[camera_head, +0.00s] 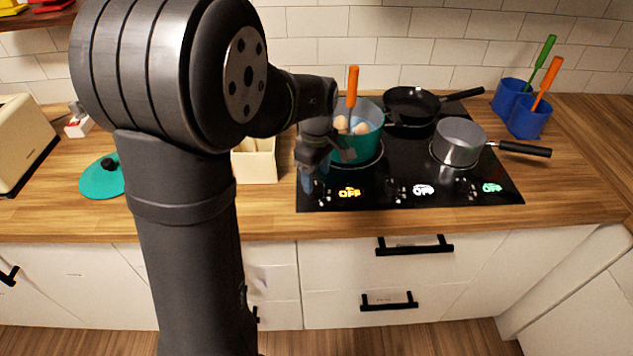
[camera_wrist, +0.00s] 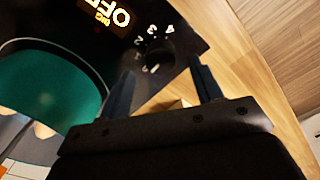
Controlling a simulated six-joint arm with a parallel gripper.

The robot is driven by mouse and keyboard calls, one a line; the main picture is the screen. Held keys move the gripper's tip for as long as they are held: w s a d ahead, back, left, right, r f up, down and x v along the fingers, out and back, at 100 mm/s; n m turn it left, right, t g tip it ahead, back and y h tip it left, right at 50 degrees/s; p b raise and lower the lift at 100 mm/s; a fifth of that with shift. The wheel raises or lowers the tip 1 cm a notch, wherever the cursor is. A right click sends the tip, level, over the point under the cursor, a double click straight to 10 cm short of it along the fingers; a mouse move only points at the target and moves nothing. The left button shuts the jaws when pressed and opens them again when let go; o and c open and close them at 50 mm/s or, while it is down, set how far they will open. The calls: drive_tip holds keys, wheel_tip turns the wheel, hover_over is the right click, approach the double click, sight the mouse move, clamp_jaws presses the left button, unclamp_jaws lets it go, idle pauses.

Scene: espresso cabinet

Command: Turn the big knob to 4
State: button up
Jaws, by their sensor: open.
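The stovetop (camera_head: 420,195) has a front panel with an orange "OFF" display (camera_head: 348,192). The wrist view shows this display (camera_wrist: 108,14) upside down, with a small label that seems to read "BIG". Beside it is the dark big knob (camera_wrist: 155,54), ringed by white numbers. Its pointer direction is too dark to tell. My gripper (camera_head: 314,178) is over the front left corner of the stovetop. In the wrist view my gripper (camera_wrist: 161,68) is open and empty, its fingers apart near the knob and not closed on it. In the head view my gripper hides much of this knob.
A teal pot (camera_head: 368,144) with eggs and an orange-handled utensil stands just behind my gripper. A grey saucepan (camera_head: 459,145) and a black frying pan (camera_head: 410,104) are on the stovetop. A cream container (camera_head: 255,167) stands to the left. The counter's front strip is clear.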

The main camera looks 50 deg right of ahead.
sight(316, 186)
drive_tip(key=shift+f, duration=1.65)
drive_tip(key=c, duration=1)
